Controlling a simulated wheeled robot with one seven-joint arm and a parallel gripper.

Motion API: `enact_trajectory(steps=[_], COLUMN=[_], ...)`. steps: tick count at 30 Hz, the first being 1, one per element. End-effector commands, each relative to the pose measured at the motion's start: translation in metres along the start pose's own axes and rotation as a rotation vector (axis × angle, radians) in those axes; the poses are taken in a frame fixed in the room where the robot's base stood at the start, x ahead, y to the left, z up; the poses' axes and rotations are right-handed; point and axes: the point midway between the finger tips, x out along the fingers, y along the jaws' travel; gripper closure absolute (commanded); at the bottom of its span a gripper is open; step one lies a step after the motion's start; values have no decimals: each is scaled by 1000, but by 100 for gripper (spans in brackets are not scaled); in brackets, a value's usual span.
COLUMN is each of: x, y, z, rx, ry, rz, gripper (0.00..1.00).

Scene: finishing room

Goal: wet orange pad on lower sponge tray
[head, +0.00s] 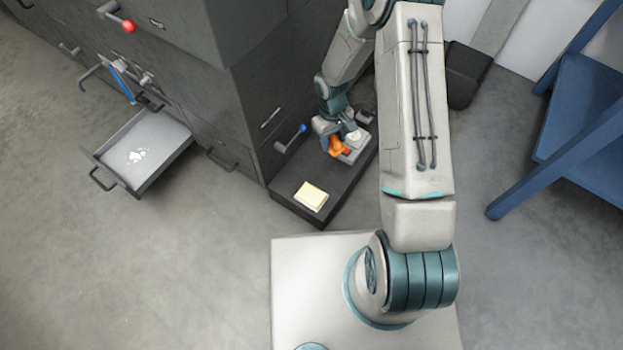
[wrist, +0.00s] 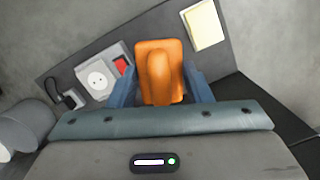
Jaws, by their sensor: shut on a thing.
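My gripper (head: 328,130) is low over a dark platform at the foot of the grey cabinet. It is shut on an orange pad (wrist: 160,73) with a raised grip; the fingers (wrist: 161,84) press on both sides. The pad also shows in the head view (head: 337,147), partly covered by the gripper. A pale yellow flat block (head: 311,196), perhaps the sponge tray, lies on the platform's near end, apart from the pad. It also shows at the top right of the wrist view (wrist: 204,25). I cannot tell whether the orange pad touches anything beneath it, or is wet.
A grey socket box (wrist: 97,80) with a red switch (wrist: 121,65) and a black plug (wrist: 72,100) sits beside the pad on the dark platform (head: 292,209). A blue-knobbed lever (head: 291,138) juts from the cabinet. An open drawer (head: 165,140) stands out left; a blue frame (head: 590,110) stands right.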

Motion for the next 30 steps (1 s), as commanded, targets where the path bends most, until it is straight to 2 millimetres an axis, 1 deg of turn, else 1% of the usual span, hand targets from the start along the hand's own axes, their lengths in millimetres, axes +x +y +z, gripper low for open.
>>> enact_trajectory(steps=[1, 3, 6, 9, 12, 15, 20, 23, 30], x=[26, 54, 86, 103, 111, 116, 122, 130, 154], y=[-18, -41, -69, -86, -95, -99, -99, -99, -99], z=[1, 2, 6, 10, 12, 13, 12, 11, 8], rx=[-69, -155, -248, -296, -319, -329, -330, -330, -330], ry=[-10, -11, -8, -5, -3, -3, -2, -2, -2], rz=[2, 17, 35, 45, 50, 53, 53, 53, 53], gripper=[73, 73, 73, 73, 73, 73, 73, 73, 73])
